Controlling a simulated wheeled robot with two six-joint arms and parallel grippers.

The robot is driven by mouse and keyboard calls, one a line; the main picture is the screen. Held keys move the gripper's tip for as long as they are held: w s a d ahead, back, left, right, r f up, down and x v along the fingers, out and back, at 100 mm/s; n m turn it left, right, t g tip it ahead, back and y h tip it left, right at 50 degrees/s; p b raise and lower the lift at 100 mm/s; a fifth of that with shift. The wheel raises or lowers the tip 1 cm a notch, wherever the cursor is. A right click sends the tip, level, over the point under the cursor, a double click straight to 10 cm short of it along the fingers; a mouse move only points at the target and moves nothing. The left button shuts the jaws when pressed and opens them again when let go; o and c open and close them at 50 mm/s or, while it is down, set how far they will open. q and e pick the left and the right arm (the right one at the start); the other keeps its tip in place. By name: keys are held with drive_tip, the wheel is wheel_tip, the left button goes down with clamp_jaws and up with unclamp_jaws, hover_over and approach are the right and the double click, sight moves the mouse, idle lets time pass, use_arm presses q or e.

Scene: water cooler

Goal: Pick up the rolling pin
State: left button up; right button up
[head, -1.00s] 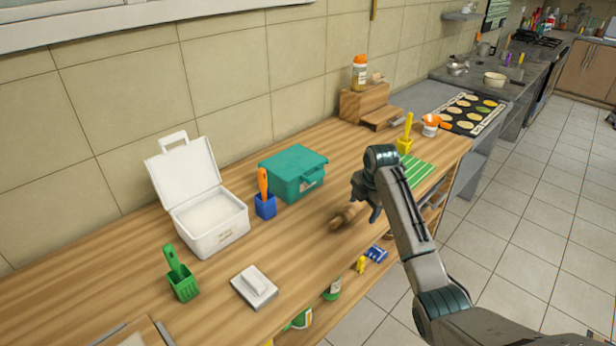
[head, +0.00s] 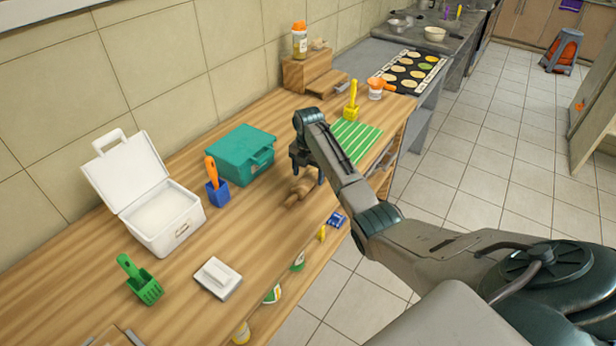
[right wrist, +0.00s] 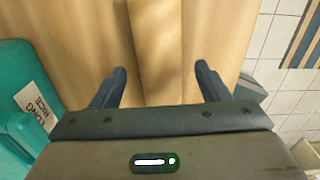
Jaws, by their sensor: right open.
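The wooden rolling pin (head: 298,192) lies on the wooden counter (head: 190,255), near its front edge. My right gripper (head: 306,178) is above it, with its fingers pointing down. In the right wrist view the pin (right wrist: 156,45) runs away from the camera between the two spread fingers of my right gripper (right wrist: 160,84). There is a gap on both sides of the pin, and the gripper is open and empty. I cannot tell how high the fingertips are above the counter. My left gripper is not in view.
A teal box (head: 240,154) stands left of the pin, also close in the wrist view (right wrist: 20,105). Beyond lie a green striped mat (head: 356,140) and a yellow holder (head: 351,102). An open white box (head: 160,220) is farther left. A blue packet (head: 337,219) shows below the counter edge.

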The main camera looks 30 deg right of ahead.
drive_tip(key=shift+s+f, duration=0.1)
drive_tip(key=shift+f, duration=0.9)
drive_tip(key=shift+r, duration=0.1)
drive_tip(key=c, duration=1.2)
